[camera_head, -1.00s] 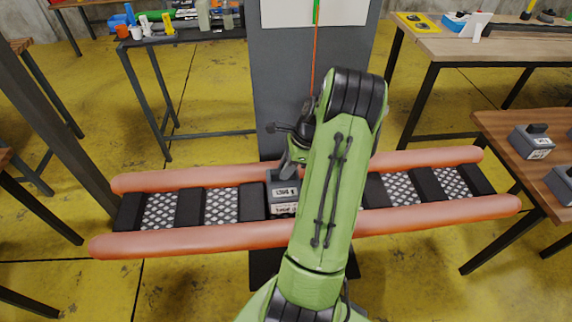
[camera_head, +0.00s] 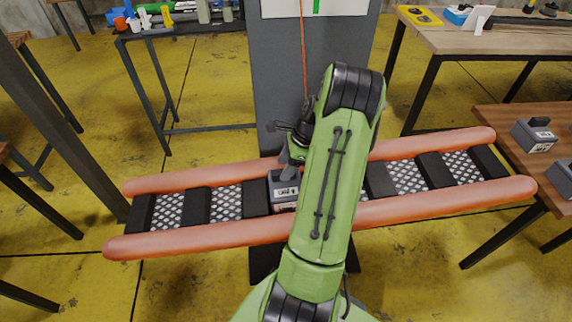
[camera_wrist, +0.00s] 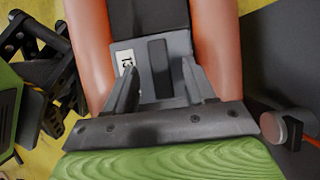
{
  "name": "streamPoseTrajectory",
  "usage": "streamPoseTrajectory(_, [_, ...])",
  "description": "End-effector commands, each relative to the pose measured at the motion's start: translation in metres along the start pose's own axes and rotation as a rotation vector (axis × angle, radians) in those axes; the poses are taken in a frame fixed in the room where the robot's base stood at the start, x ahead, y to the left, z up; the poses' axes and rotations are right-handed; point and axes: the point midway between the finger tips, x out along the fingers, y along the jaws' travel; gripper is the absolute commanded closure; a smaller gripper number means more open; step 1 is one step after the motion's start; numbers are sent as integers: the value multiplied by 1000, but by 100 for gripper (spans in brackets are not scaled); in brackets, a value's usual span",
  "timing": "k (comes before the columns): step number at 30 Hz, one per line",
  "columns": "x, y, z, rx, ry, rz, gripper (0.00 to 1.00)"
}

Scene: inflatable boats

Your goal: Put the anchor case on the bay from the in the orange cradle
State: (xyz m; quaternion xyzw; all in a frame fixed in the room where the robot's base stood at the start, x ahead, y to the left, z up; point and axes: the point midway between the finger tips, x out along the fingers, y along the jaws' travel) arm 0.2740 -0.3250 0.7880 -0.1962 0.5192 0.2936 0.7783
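The cradle has two long orange tubes (camera_head: 200,240) with dark slats and mesh panels between them. A grey case (camera_head: 284,188) with a white label and a dark top handle sits near its middle, between the tubes. My arm hides part of the case and cradle in the head view. My gripper (camera_head: 290,162) is over the case from above. In the wrist view my gripper (camera_wrist: 158,66) is open, one finger on each side of the case's dark handle (camera_wrist: 158,70), with gaps. The case (camera_wrist: 182,48) lies between the orange tubes (camera_wrist: 90,45).
A dark upright panel (camera_head: 290,90) stands behind the cradle. A back table with tools is at upper left, another (camera_head: 450,45) at upper right. Yellow floor (camera_head: 60,285) is clear at front left.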

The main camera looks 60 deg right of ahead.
Motion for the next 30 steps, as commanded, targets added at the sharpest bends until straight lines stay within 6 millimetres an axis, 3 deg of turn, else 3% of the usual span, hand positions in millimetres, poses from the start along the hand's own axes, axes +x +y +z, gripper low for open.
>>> streamPoseTrajectory(7, [-8, 0, -1, 4, 1, 0, 45])
streamPoseTrajectory(21, [-134, 0, 1, 2, 1, -2, 45])
streamPoseTrajectory(25, [-153, 0, 1, 1, 0, -1, 45])
streamPoseTrajectory(30, [-158, 0, 0, 1, 0, 1, 45])
